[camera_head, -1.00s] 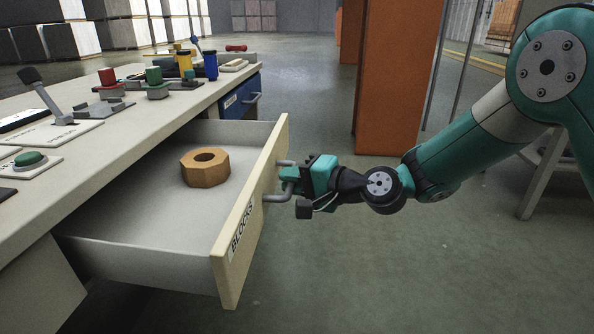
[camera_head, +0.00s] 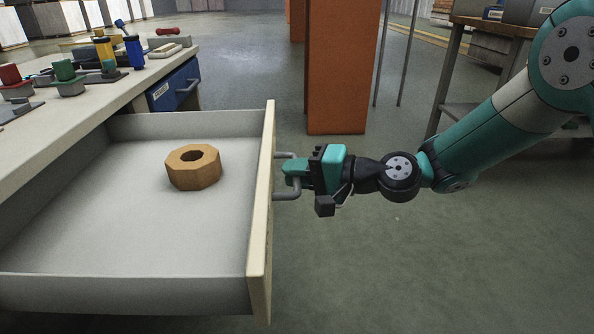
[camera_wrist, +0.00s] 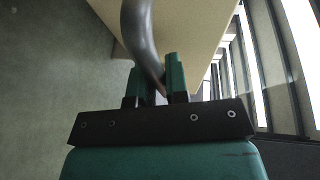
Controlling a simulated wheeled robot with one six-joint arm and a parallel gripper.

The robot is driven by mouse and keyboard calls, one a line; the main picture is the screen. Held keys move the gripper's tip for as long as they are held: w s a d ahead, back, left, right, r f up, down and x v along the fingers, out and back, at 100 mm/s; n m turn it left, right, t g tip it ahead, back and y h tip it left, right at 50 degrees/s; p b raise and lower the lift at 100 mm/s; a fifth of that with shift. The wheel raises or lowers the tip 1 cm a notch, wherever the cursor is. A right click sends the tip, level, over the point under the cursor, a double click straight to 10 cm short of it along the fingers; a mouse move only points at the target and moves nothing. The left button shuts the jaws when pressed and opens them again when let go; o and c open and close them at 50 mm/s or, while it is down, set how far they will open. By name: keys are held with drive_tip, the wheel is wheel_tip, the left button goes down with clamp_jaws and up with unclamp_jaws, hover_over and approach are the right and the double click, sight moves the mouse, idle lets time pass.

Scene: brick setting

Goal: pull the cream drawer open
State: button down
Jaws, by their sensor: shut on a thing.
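The cream drawer (camera_head: 262,215) stands well out from the bench, its grey inside open to view. An orange-brown octagonal nut-shaped block (camera_head: 193,178) lies on the drawer floor. The drawer's grey bar handle (camera_head: 285,196) is on the outer side of its front. My gripper (camera_head: 290,168) is shut on this handle from the right. In the wrist view the two green fingers (camera_wrist: 160,78) close around the curved grey handle (camera_wrist: 140,38), with the cream front (camera_wrist: 195,25) behind it.
A blue drawer (camera_head: 172,86) with a handle sits farther back under the bench top (camera_head: 90,98), which carries several small coloured parts. An orange pillar (camera_head: 340,70) stands behind my arm. Open floor (camera_head: 420,265) lies to the right of the drawer.

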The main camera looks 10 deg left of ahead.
drive_tip(key=c, duration=1.1)
unclamp_jaws()
drive_tip(key=shift+c, duration=0.2)
drive_tip(key=shift+d, duration=0.1)
drive_tip(key=p+v, duration=0.3)
drive_tip(key=v, duration=1.4)
drive_tip(key=shift+p, duration=0.4)
drive_tip(key=shift+r, duration=0.15)
